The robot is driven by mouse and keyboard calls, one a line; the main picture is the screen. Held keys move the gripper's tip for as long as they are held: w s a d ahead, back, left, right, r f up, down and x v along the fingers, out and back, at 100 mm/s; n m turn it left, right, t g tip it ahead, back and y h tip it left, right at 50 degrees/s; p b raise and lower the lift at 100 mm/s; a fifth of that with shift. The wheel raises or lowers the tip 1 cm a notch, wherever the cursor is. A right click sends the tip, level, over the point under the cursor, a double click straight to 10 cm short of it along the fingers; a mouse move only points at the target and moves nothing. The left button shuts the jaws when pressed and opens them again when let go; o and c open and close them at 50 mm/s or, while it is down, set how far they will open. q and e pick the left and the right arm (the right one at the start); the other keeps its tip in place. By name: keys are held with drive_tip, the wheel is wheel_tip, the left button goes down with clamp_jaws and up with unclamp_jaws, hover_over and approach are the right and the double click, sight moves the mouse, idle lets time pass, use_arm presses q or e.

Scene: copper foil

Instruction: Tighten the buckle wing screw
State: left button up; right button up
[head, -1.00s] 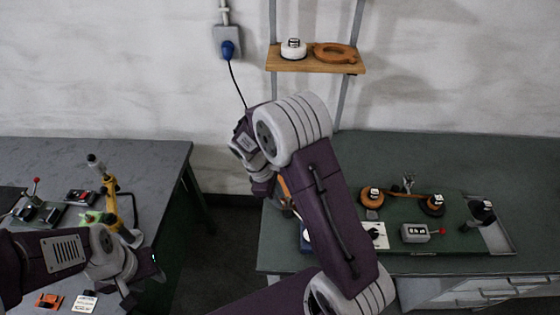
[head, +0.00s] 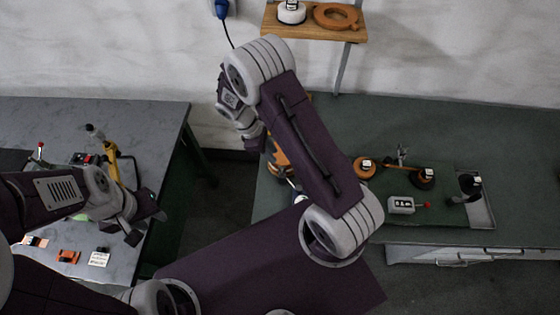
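A small silver fitting with upright prongs (head: 402,155) stands on the right bench between two orange-and-dark rolls (head: 364,168); it may be the buckle wing screw, but it is too small to be sure. My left gripper (head: 145,218) hangs over the front right part of the left table, its dark fingers apart and seemingly empty. My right arm bends up and over in the middle of the view. Its wrist points down near the left end of the right bench, and its fingertips are largely hidden behind my forearm, beside an orange-and-dark shape (head: 279,158).
The right bench (head: 480,130) also carries a grey box with a red knob (head: 402,205) and a black item in a metal tray (head: 468,187). The left table (head: 150,125) holds a yellow stand (head: 111,160) and small parts. A wooden shelf (head: 330,32) hangs above. A floor gap separates the tables.

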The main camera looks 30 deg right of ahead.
sight(283, 168)
drive_tip(key=p+x, duration=0.2)
drive_tip(key=x, duration=0.5)
drive_tip(key=shift+s, duration=0.1)
drive_tip(key=shift+d+f, duration=0.1)
drive_tip(key=shift+f, duration=0.15)
clamp_jaws()
idle(0.9)
